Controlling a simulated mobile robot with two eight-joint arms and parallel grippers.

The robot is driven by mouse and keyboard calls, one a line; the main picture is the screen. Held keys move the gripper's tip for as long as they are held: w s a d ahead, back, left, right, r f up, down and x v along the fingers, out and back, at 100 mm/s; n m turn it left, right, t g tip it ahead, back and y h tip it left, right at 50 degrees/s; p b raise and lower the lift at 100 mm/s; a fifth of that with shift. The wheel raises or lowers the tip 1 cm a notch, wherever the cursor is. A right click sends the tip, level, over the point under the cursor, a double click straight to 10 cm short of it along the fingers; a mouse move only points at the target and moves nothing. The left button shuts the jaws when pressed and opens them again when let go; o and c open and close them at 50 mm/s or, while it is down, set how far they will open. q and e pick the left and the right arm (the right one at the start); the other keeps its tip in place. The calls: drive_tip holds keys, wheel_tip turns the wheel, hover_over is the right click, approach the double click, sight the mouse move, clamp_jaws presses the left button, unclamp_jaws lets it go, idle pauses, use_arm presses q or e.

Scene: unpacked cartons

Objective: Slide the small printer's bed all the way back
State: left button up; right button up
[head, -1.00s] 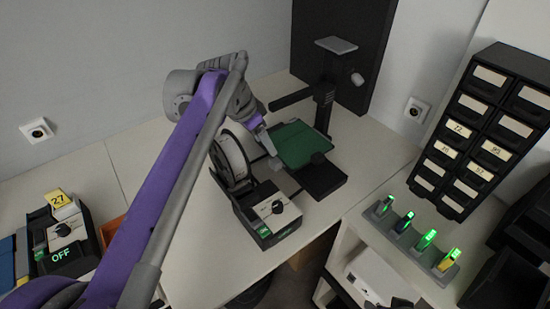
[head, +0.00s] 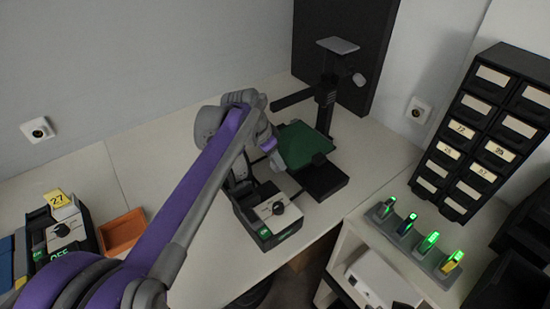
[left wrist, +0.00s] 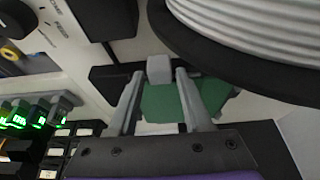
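The small printer stands on the white table. Its green bed (head: 303,145) lies flat near the black column (head: 326,100). My left gripper (head: 275,161) is low at the bed's left edge, with its fingertips partly hidden by my arm. In the left wrist view my left gripper (left wrist: 157,82) is open, its two grey fingers apart. A small grey block (left wrist: 158,69) shows between the fingertips, with gaps on both sides. The green bed (left wrist: 165,105) shows behind the fingers. My right gripper is not in view.
The control box (head: 272,212) is at the printer's front. The spool (left wrist: 250,35) is close to the fingers in the left wrist view. An orange tray (head: 122,232) and another device (head: 68,226) are at left. A rack of lit sticks (head: 418,240) and a drawer cabinet (head: 490,130) are at right.

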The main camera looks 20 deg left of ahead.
use_arm(q)
clamp_jaws()
idle(1.1)
